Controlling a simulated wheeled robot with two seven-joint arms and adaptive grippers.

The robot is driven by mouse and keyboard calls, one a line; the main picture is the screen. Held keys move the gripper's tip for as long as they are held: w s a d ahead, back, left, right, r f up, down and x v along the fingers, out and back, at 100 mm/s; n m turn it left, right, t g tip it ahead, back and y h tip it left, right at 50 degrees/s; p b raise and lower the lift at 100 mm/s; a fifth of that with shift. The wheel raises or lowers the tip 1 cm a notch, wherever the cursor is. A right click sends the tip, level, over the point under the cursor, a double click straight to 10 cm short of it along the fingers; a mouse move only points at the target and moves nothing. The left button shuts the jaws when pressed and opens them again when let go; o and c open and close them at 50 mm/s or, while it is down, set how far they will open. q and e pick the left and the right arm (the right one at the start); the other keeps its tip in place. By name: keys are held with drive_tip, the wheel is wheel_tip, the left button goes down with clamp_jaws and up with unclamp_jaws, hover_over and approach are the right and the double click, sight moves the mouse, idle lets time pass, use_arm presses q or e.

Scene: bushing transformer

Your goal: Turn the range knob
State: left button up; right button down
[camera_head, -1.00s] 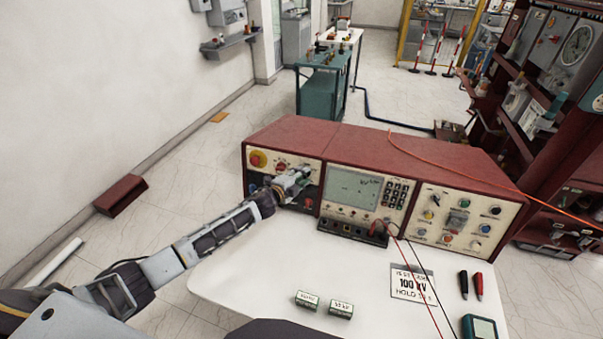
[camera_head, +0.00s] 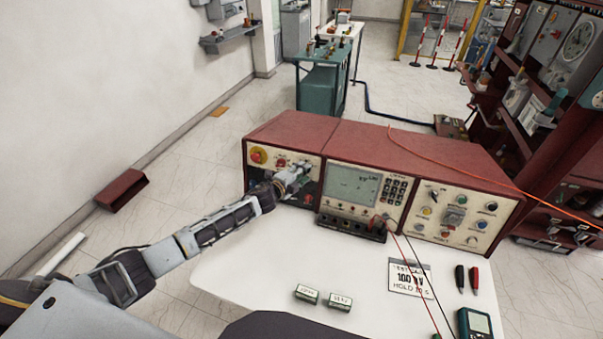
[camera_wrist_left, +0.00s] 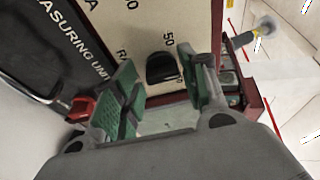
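The black range knob (camera_wrist_left: 161,69) sits on the cream panel (camera_wrist_left: 130,30) of the measuring unit, below a "50" mark, in the left wrist view. My left gripper (camera_wrist_left: 158,88) is open, with its green-padded fingers on either side of the knob. The right-hand finger is close to the knob; I cannot tell whether it touches. In the head view my left gripper (camera_head: 299,172) is at the left panel of the red console (camera_head: 350,143) and hides the knob there. My right gripper is not in view.
A red emergency button on a yellow plate (camera_head: 259,156) is just left of my gripper. Red and black leads cross the right side.

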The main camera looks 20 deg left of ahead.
use_arm(q)
drive_tip(key=shift+o, duration=0.6)
drive_tip(key=shift+r, duration=0.1)
drive_tip(key=v, duration=1.2)
idle(0.4)
idle(0.6)
